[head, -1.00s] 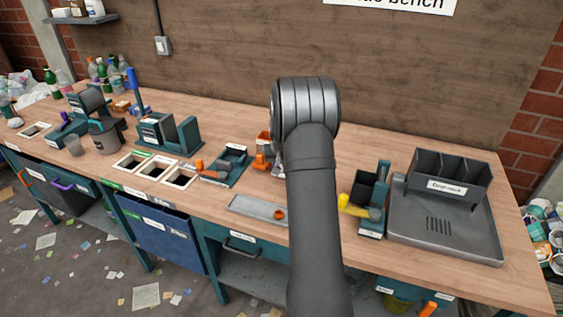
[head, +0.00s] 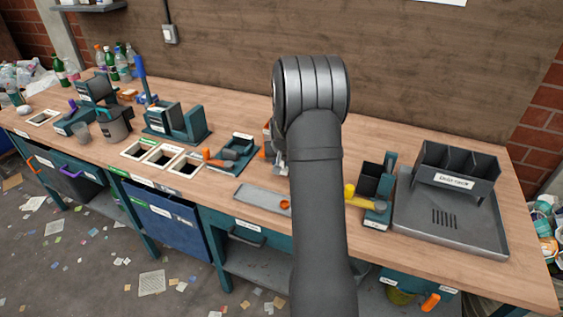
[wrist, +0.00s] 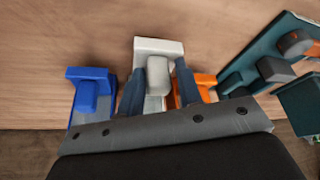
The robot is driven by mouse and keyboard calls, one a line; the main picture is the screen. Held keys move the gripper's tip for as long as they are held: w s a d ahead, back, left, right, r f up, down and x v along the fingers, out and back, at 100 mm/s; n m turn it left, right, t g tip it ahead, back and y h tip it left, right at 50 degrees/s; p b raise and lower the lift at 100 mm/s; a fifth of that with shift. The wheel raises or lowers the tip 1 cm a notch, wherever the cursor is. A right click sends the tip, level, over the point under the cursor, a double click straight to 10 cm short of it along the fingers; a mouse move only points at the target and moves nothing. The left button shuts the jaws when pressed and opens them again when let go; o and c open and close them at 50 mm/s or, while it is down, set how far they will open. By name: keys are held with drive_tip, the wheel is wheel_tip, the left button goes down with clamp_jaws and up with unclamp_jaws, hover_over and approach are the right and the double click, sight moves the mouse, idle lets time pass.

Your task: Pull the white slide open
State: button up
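In the wrist view the white slide (wrist: 158,47) stands at the middle, with a raised pale knob (wrist: 158,76) facing the camera. My gripper (wrist: 159,88) has its two dark fingers on either side of this knob. They look open, with a narrow gap on each side; contact is not clear. A blue slide (wrist: 91,92) is to the left and an orange slide (wrist: 203,82) to the right. In the head view my arm hides my gripper and most of the slides; only slivers of orange and white (head: 282,163) show beside it.
A teal fixture (wrist: 262,62) is close on the right in the wrist view. In the head view a grey tray (head: 262,197) lies in front, a teal stand with a yellow handle (head: 361,199) is to the right, and a grey sorter (head: 445,218) is farther right.

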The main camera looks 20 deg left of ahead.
drive_tip(key=v, duration=1.7)
drive_tip(key=shift+r, duration=0.2)
drive_tip(key=shift+s, duration=0.1)
drive_tip(key=x, duration=1.7)
drive_tip(key=shift+f, duration=0.2)
drive_tip(key=v, duration=1.7)
drive_tip(key=x, duration=1.7)
drive_tip(key=shift+w+f, duration=0.2)
drive_tip(key=shift+f, duration=0.05)
drive_tip(key=w, duration=0.6)
drive_tip(key=shift+r, duration=0.2)
drive_tip(key=s+d+r, duration=0.1)
drive_tip(key=s+r, duration=0.2)
drive_tip(key=r, duration=0.5)
drive_tip(key=s+d+r+n, duration=0.1)
drive_tip(key=s+d+r, duration=0.1)
drive_tip(key=r, duration=0.6)
drive_tip(key=shift+s+r, duration=0.4)
